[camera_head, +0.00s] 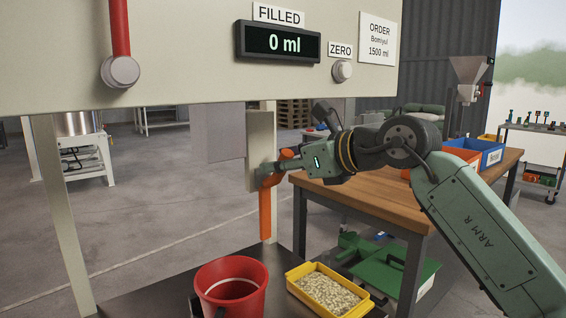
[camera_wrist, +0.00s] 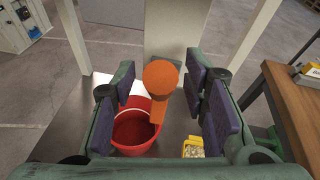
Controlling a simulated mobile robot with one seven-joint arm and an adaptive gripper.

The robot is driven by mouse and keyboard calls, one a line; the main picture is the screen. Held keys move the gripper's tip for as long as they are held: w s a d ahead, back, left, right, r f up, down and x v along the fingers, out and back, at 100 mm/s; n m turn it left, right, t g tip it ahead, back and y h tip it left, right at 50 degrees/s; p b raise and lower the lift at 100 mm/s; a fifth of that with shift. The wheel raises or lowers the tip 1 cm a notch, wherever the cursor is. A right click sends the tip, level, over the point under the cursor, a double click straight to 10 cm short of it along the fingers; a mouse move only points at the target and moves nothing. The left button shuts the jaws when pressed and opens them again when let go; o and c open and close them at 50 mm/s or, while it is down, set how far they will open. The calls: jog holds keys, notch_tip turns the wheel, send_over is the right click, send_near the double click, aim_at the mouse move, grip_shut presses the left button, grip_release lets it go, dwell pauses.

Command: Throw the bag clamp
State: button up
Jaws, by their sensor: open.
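The bag clamp appears to be the orange lever (camera_head: 265,215) on the cream block (camera_head: 260,140) below the filling panel. Its long arm hangs down, and its rounded end faces my wrist camera. My gripper (camera_head: 288,164) is at the top of the lever. In the wrist view, the orange lever (camera_wrist: 161,78) stands between the two spread, dark-padded fingers of my gripper (camera_wrist: 168,100). There is a gap on both sides, wider on the left. The lever's lower part overlaps the bucket in this view.
Below stand a red bucket (camera_head: 231,285) and a yellow tray (camera_head: 325,290) of pale pellets. The panel's display (camera_head: 278,42) reads 0 ml, with a ZERO button (camera_head: 342,71) beside it. A wooden workbench (camera_head: 375,195) stands to the right, beneath my arm.

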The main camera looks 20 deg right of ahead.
jog(key=shift+s, duration=0.1)
jog(key=v, duration=1.2)
jog(key=shift+c, duration=0.2)
